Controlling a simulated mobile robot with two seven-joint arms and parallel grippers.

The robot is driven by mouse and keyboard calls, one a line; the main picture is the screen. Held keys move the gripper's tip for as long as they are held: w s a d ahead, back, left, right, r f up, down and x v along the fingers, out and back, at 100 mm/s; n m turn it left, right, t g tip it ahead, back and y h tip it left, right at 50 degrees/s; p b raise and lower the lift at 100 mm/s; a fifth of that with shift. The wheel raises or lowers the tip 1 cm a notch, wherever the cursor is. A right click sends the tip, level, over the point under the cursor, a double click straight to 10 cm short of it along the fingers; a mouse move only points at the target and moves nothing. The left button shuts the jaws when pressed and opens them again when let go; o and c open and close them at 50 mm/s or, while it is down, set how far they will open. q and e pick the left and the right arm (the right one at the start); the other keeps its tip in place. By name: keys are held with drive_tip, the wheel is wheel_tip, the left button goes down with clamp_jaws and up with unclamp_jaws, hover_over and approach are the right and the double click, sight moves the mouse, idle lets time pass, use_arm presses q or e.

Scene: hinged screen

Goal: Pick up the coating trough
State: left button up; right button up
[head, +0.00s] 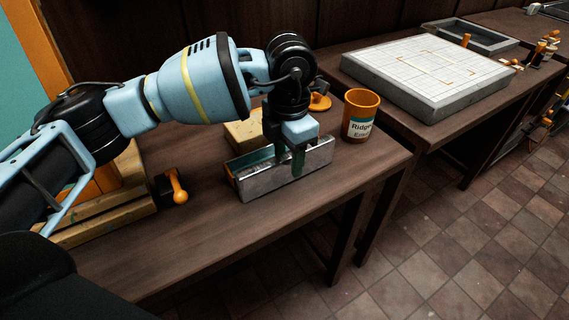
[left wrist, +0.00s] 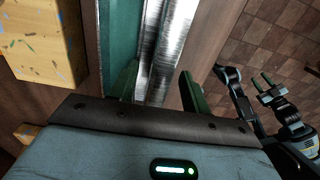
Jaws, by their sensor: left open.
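The coating trough (head: 318,160) is a long silvery metal trough with a teal strip along its back and an orange end. It rests on the brown workbench. My left gripper (head: 287,157) points down over its middle, one dark green finger in front of the metal side. In the left wrist view the trough (left wrist: 165,45) runs between the two spread fingers of the left gripper (left wrist: 158,88). The gripper is open; whether a finger touches the metal I cannot tell. My right gripper (left wrist: 267,84) shows small in the left wrist view, fingers apart, over the floor.
An orange labelled cup (head: 360,115) stands just right of the trough. A wooden block (head: 243,135) lies close behind it, also in the left wrist view (left wrist: 45,40). An orange-handled tool (head: 178,187) lies to the left. The bench front is clear. A gridded slab (head: 425,75) lies on the farther table.

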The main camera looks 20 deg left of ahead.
use_arm(q)
drive_tip(key=shift+c, duration=0.5)
clamp_jaws()
drive_tip(key=shift+r, duration=0.2)
drive_tip(key=shift+r, duration=0.6)
wheel_tip(320, 180, up, 2)
drive_tip(key=shift+d+r, duration=0.1)
drive_tip(key=shift+d, duration=0.05)
drive_tip(key=s+d+r+b, duration=0.1)
drive_tip(key=s+d, duration=0.9)
drive_tip(key=d, duration=0.2)
drive_tip(key=shift+r, duration=0.15)
drive_tip(key=shift+d, duration=0.1)
